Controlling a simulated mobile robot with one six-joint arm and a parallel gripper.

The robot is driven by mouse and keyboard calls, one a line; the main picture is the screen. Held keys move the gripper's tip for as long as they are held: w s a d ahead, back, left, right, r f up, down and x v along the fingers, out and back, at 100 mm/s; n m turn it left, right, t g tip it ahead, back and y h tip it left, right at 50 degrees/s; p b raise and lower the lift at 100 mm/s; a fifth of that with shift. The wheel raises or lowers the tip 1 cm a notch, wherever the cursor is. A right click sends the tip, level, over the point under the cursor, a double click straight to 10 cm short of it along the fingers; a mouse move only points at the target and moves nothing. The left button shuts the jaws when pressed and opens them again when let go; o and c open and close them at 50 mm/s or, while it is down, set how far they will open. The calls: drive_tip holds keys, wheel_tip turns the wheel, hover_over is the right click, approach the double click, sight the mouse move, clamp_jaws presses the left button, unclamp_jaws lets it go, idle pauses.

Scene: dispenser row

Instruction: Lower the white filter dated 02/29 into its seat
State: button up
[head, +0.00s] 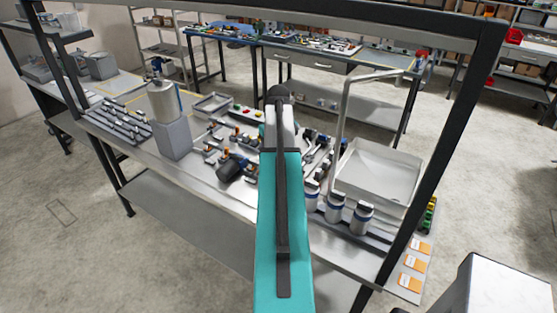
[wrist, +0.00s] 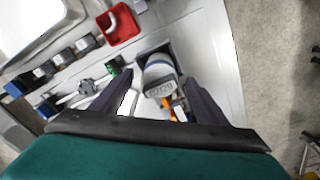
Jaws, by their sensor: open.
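A white filter (wrist: 158,72) with a blue band and a printed label shows in the wrist view. The print is too blurred to read for certain. A dark square opening (wrist: 146,50) shows around its far end; I cannot tell how deep the filter sits in it. My gripper (wrist: 160,78) is open, with one dark finger on each side of the filter and visible gaps between. In the head view my teal arm hides the middle of the bench, and the gripper's fingers do not show. Several white canisters, one of them at the right (head: 361,218), stand in a row there.
A red tray (wrist: 119,24) and several dark blocks lie near the filter in the wrist view. In the head view, a white basin (head: 380,172) stands behind the canisters, and a dark frame post (head: 440,150) rises at right. Orange-marked cards (head: 411,263) lie at the front corner.

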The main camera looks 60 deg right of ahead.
wheel_tip(320, 180, up, 11)
idle(0.5)
idle(0.8)
